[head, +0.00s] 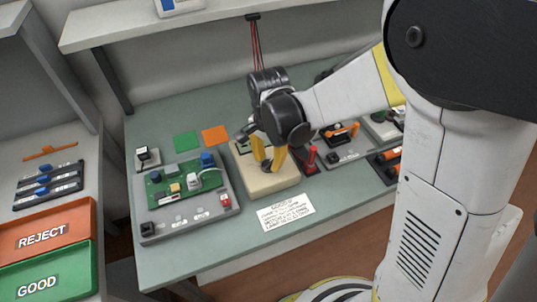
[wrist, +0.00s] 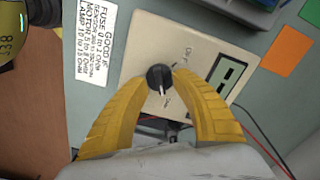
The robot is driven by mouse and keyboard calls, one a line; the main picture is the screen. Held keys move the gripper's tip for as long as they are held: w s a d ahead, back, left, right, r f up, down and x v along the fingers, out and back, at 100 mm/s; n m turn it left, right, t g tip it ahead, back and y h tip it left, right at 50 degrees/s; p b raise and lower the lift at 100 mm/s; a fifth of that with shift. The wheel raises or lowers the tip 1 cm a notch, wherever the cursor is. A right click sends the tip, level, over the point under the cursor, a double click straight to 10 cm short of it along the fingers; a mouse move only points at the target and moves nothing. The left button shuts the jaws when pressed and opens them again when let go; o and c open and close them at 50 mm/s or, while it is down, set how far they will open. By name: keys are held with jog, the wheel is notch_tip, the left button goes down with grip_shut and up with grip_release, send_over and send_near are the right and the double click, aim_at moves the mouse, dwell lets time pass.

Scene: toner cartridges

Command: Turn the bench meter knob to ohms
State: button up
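The bench meter (head: 272,184) is a beige box in the middle of the bench. In the wrist view its beige face (wrist: 190,38) carries a round black knob (wrist: 159,77) with a white pointer mark facing the bottom of the picture. The meter's display (wrist: 229,76) reads what looks like "A". My gripper (head: 268,163) is over the meter in the head view. In the wrist view its yellow fingertips (wrist: 162,78) sit on both sides of the knob and appear to touch it.
A white note card (head: 286,212) lies in front of the meter. A grey tray with a green circuit board (head: 178,186) stands to the left. Green (head: 186,142) and orange (head: 215,135) squares lie behind. Red REJECT (head: 46,236) and green GOOD (head: 44,281) bins are far left.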

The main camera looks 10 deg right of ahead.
aim_at(269, 162)
notch_tip(269, 162, up, 12)
dwell(0.4)
jog(key=shift+f, duration=0.1)
jog(key=s+d+r+n+t, duration=0.4)
jog(key=s+d+n+t, duration=0.3)
jog(key=s+d+n, duration=0.2)
jog(key=s+d, duration=0.2)
jog(key=d, duration=0.2)
jog(key=shift+d, duration=0.2)
